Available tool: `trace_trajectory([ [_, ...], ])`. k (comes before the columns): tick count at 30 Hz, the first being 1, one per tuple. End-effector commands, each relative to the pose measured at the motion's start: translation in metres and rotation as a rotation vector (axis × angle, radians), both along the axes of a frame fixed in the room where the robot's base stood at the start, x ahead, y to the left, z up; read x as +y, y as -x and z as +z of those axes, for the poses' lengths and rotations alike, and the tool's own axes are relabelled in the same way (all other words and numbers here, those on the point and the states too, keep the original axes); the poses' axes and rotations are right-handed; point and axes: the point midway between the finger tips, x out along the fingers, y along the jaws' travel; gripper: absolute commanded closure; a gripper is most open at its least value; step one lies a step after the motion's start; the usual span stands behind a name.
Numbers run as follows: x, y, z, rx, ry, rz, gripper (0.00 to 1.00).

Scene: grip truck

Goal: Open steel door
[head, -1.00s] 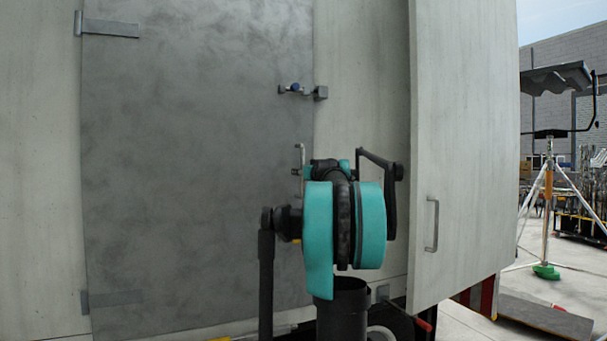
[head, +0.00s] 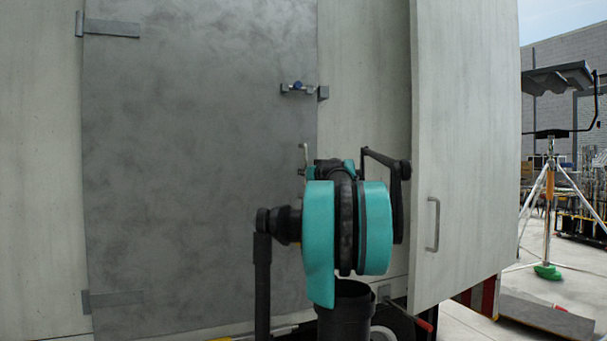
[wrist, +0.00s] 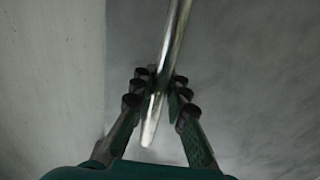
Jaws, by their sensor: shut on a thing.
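The steel door (head: 200,180) is a large mottled grey panel in the pale wall, filling the left middle of the head view. It looks flush with the wall. Its metal bar handle (head: 305,155) shows only in part near the door's right edge; my arm hides the rest. In the wrist view, my gripper (wrist: 160,80) has its dark fingers closed on both sides of the shiny handle (wrist: 176,38). The handle's lower end sticks out between the fingers. In the head view my gripper is hidden behind my arm.
A small latch (head: 298,88) with a blue part sits at the door's upper right edge. Hinge straps (head: 112,298) are on its left. A pale panel with a grey handle (head: 432,224) stands at right. A tripod stand (head: 549,200) is farther right on open paving.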

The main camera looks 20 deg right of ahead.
Motion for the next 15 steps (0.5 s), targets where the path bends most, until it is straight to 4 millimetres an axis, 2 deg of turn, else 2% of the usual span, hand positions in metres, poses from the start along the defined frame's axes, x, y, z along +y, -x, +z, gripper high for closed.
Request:
trace_trajectory([
  [9,0.004,0.029,0.000,0.000,0.000,0.000,1.00],
  [15,0.005,0.041,0.000,0.000,0.000,0.001,1.00],
])
